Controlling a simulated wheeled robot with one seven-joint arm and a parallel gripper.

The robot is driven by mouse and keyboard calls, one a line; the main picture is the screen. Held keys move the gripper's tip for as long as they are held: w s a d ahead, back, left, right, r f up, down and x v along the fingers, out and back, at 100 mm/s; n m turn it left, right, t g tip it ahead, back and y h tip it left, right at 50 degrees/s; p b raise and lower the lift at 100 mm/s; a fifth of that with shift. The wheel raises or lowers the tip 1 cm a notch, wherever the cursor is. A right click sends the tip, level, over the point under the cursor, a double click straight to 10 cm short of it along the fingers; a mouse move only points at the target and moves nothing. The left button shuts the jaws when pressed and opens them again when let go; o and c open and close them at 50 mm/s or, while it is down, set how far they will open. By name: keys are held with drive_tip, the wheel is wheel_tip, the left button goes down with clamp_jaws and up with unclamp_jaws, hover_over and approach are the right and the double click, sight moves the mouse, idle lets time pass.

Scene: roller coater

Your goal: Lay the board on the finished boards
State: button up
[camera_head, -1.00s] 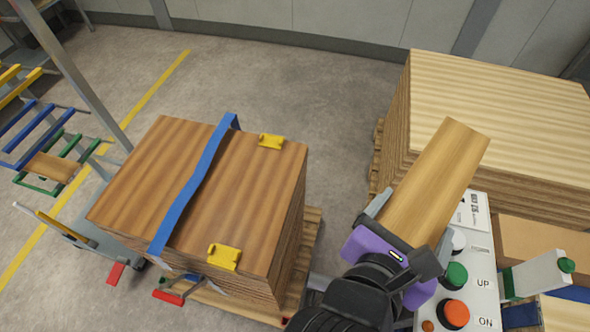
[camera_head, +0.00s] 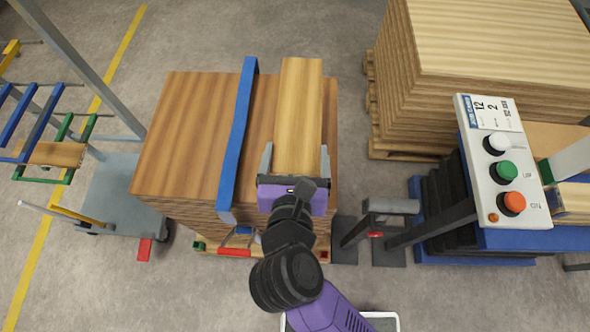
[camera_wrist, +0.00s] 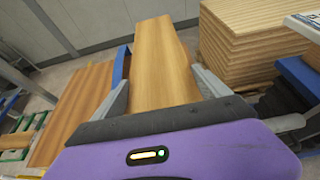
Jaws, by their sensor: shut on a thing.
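My gripper (camera_head: 294,170) is shut on a light brown board (camera_head: 299,115), which points away from me. In the head view the board appears over the right part of the finished boards (camera_head: 188,130), a darker brown stack with a blue strap (camera_head: 238,130) across its top. In the wrist view the held board (camera_wrist: 166,65) lies between the two grey fingers (camera_wrist: 160,95), with the stack (camera_wrist: 78,105) to its left. I cannot tell the gap between the board and the stack. The yellow pieces on the stack's right part are hidden now.
A taller stack of pale boards (camera_head: 490,45) stands at the right. A control panel (camera_head: 503,160) with buttons is in front of it. A post (camera_head: 75,65) and a rack with blue and green bars (camera_head: 40,130) are at the left. Floor shows between the stacks.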

wheel_tip(320, 180, down, 9)
drive_tip(key=shift+w+d+r, duration=0.1)
drive_tip(key=shift+d, duration=0.05)
drive_tip(key=shift+f+b, duration=0.4)
drive_tip(key=shift+f, duration=0.25)
drive_tip(key=o, duration=1.6)
drive_tip(key=shift+r, duration=0.2)
drive_tip(key=v, duration=0.8)
drive_tip(key=b+v, duration=0.1)
drive_tip(key=v, duration=0.3)
drive_tip(key=shift+r, duration=0.35)
